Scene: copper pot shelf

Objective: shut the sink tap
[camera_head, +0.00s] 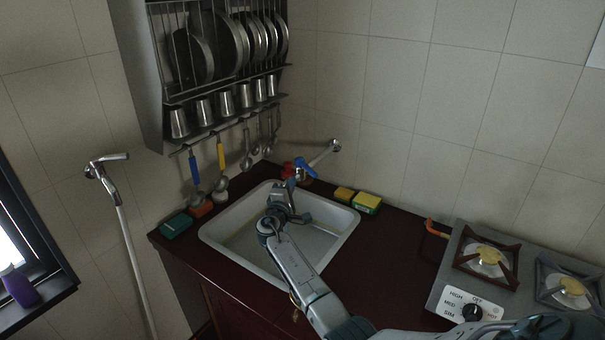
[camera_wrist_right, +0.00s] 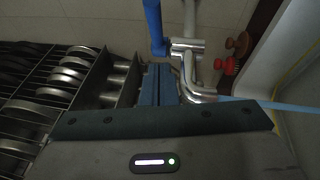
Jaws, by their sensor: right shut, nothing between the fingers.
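The sink tap has a blue lever handle (camera_head: 305,166) and stands at the back of the metal sink (camera_head: 328,238), in front of a pipe from the wall. In the right wrist view the blue handle (camera_wrist_right: 154,25) reaches to the chrome tap body (camera_wrist_right: 187,46), with the curved spout beside my fingers. My right gripper (camera_head: 291,183) is shut and empty, over the back of the sink just in front of the tap. In the wrist view its fingers (camera_wrist_right: 159,68) end close to the handle's base; I cannot tell whether they touch. My left gripper is not in view.
A rack with plates, steel cups and hanging ladles (camera_head: 220,90) is on the wall at the left. Yellow-green sponges (camera_head: 367,202) lie right of the tap. A stove (camera_head: 480,275) stands at the right. A teal box (camera_head: 176,225) sits on the left counter edge.

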